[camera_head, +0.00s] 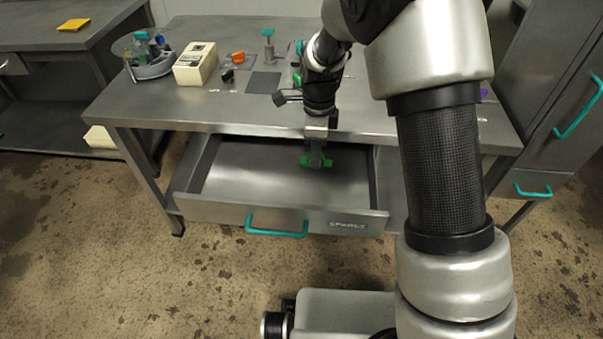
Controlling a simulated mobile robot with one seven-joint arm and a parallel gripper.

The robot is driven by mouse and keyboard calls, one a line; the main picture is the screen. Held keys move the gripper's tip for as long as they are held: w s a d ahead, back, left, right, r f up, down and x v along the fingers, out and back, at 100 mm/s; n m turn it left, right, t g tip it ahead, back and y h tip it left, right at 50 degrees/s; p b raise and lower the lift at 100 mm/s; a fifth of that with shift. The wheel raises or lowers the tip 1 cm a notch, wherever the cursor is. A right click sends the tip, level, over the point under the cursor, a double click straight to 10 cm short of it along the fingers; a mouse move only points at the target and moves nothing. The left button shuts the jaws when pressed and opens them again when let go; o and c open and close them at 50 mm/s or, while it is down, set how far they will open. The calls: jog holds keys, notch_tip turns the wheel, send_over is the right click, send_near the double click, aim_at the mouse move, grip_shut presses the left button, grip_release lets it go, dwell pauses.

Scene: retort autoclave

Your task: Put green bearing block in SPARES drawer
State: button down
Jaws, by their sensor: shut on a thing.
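The SPARES drawer (348,225) is pulled open below the bench top, with its label and a teal handle on the front. My gripper (316,160) points down over the drawer and is shut on the green bearing block (327,163). The block is inside the drawer's outline, right of its middle. The fingers hide the middle of the block. I cannot tell whether the block touches the drawer floor. The drawer floor around it looks empty.
The steel bench top (225,107) carries a round caddy (152,69), a cream box (195,64), a dark square pad (263,82) and several small parts. A cabinet with teal handles (580,108) stands at the right. Floor in front of the drawer's left part is clear.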

aim_at(314, 186)
notch_tip(314, 186, down, 9)
jog(key=shift+r+b, duration=0.1)
jog(key=shift+b, duration=0.95)
jog(key=c, duration=1.6)
grip_release()
jog(key=shift+f, duration=0.2)
jog(key=shift+o, duration=0.2)
jog(key=shift+r, duration=0.1)
notch_tip(314, 186, up, 12)
jog(key=p, duration=0.3)
jog(key=shift+r, duration=0.15)
jog(key=s+d+r+n+t, duration=0.1)
jog(key=s+d+r+n, duration=0.3)
jog(key=r, duration=0.4)
jog(key=s+d+r+n+t, duration=0.1)
jog(key=s+d+r+n, duration=0.3)
jog(key=r, duration=0.4)
jog(key=s+d+r+n+t, duration=0.1)
jog(key=s+d+r+n, duration=0.1)
jog(key=s+n, duration=0.3)
jog(key=s+d+r+n+t, duration=0.2)
jog(key=s+d+r+n, duration=0.1)
jog(key=s, duration=0.7)
jog(key=shift+d+r+n+t, duration=0.25)
jog(key=shift+d+n, duration=0.55)
jog(key=shift+n, duration=0.4)
